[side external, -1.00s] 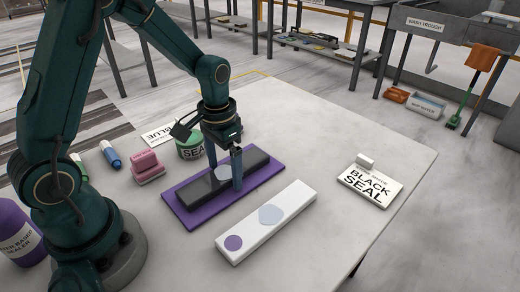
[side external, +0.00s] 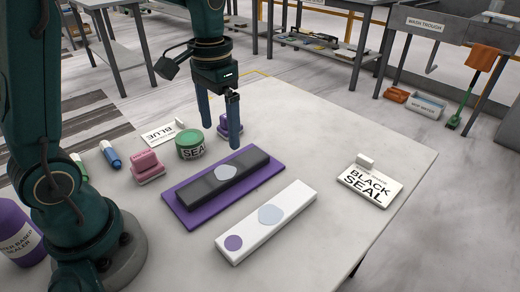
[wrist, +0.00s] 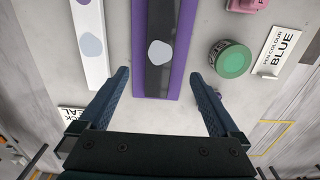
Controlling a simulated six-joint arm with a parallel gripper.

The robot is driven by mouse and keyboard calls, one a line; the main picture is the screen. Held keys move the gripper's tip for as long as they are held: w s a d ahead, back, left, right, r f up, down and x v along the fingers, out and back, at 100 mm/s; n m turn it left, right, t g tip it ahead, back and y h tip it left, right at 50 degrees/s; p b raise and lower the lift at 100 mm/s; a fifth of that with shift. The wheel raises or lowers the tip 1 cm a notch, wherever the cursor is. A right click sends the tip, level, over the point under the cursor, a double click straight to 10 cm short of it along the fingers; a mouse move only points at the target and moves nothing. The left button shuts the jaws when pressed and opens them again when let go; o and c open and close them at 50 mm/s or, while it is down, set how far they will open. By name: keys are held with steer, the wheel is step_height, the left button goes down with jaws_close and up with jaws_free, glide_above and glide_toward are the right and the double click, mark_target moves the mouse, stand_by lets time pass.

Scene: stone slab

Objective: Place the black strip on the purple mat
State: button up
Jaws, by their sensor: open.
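The black strip (side external: 252,163) lies flat lengthwise on the purple mat (side external: 183,215), with a pale rounded patch on its top near the middle. Purple mat shows along both long sides of it. In the wrist view the strip (wrist: 157,80) runs up the middle, with the mat (wrist: 182,50) beside it. My gripper (side external: 220,146) is open and empty, raised above the strip's far end. In the wrist view its two fingers (wrist: 160,80) stand wide apart on either side of the strip, not touching it.
A white strip (side external: 290,218) with a purple dot and pale patch lies in front of the mat. A green tin (side external: 190,146), pink block (side external: 147,167), BLUE sign (side external: 167,136) and purple block (side external: 223,126) stand behind. The BLACK SEAL sign (side external: 370,187) is at right.

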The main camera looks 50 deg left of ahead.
steer(key=s+d+r+t, duration=0.1)
steer(key=s+d+t, duration=0.1)
steer(key=s, duration=0.3)
steer(key=s+d+r+t, duration=0.2)
steer(key=s+t, duration=0.1)
steer(key=s, duration=0.3)
steer(key=shift+d+r+t, duration=0.15)
steer(key=shift+d+t, duration=0.15)
